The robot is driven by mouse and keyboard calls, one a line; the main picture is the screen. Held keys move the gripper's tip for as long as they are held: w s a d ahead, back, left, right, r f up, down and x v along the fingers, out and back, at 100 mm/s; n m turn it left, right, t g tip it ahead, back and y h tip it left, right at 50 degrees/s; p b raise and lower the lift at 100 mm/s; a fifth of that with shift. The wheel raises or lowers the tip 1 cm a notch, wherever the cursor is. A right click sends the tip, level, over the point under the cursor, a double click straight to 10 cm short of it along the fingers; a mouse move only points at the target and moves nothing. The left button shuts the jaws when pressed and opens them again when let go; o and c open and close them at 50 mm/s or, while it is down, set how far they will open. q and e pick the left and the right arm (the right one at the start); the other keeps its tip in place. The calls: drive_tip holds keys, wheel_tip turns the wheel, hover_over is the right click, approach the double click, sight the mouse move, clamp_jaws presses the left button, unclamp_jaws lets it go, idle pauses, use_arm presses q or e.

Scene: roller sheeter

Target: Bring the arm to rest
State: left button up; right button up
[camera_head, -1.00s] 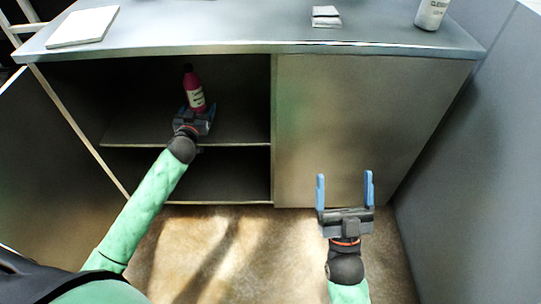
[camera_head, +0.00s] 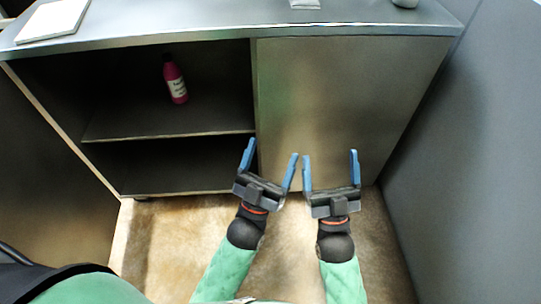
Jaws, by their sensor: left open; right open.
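My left gripper (camera_head: 270,166) is open and empty, in front of the cabinet (camera_head: 345,105) near the edge between its open left side and its closed right panel. My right gripper (camera_head: 331,169) is open and empty, close beside the left one on its right, in front of the closed panel. A magenta bottle (camera_head: 174,80) with a dark cap and a pale label stands on the upper shelf (camera_head: 165,122) inside the open side, apart from both grippers.
The countertop (camera_head: 225,24) holds a white flat board (camera_head: 52,18) at the left, and a small grey item and part of a white container at the back edge. An open door (camera_head: 40,170) is at the left. A grey wall (camera_head: 475,150) bounds the right. The lower shelf space looks empty.

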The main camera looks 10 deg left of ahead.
drive_tip(key=shift+s+f, duration=0.1)
